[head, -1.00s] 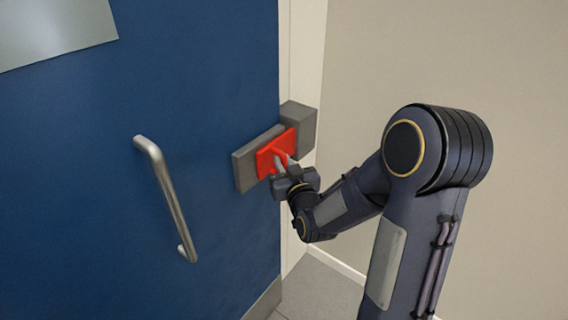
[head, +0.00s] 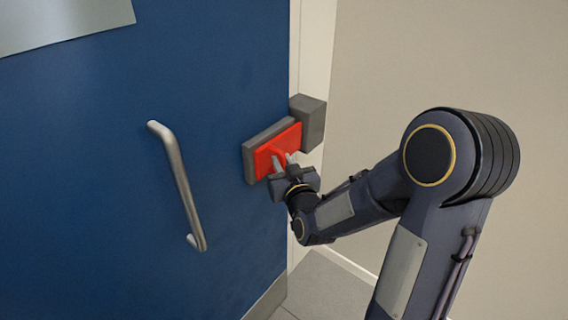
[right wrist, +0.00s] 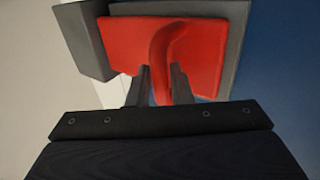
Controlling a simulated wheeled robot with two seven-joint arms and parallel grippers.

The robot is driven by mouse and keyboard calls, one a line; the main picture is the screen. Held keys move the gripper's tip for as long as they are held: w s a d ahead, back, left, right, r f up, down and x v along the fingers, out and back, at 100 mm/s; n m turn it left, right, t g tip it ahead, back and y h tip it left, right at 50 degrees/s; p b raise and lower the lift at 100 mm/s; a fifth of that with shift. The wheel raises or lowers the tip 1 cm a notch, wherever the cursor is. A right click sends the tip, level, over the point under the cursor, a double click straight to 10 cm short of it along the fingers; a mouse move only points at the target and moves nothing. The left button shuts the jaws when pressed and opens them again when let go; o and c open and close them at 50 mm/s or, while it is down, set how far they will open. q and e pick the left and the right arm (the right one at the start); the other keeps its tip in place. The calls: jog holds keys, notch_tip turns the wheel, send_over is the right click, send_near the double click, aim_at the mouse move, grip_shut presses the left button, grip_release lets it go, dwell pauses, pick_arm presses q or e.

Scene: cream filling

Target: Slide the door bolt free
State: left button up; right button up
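The red bolt (head: 291,138), a flat plate with a raised curved handle, sits on a grey backing plate (head: 250,164) on the blue door. Its right end is at the near edge of the grey keeper block (head: 312,122) on the frame. My right gripper (head: 284,162) has one finger on each side of the red handle. In the right wrist view the handle (right wrist: 162,60) fills the space between the fingertips (right wrist: 160,82), and the red plate's left end slightly overlaps the keeper block (right wrist: 82,38) in the picture. My left gripper is not in view.
A long metal pull handle (head: 178,185) stands out from the door to the left of the bolt. The blue door (head: 90,220) is flush with the pale frame (head: 312,60). A beige wall (head: 450,60) lies to the right, with grey floor (head: 325,290) below.

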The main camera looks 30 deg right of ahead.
jog(key=s+a+b, duration=0.1)
jog(key=s, duration=0.6)
jog(key=shift+s+a, duration=0.3)
jog(key=shift+s, duration=0.05)
dwell(0.4)
jog(key=s+a+f+g+y, duration=0.1)
jog(key=s+a+g+y, duration=0.1)
jog(key=s+g, duration=0.2)
jog(key=s+a+f+g+y, duration=0.1)
jog(key=s+a+g+y, duration=0.1)
jog(key=s, duration=0.7)
jog(key=s+a+f+g+y+p, duration=0.1)
jog(key=s+a+g+y, duration=0.2)
jog(key=s+g, duration=0.3)
jog(key=shift+s+a+f, duration=0.25)
jog(key=shift+s+a, duration=0.25)
jog(key=shift+s, duration=0.2)
jog(key=shift+n, duration=0.3)
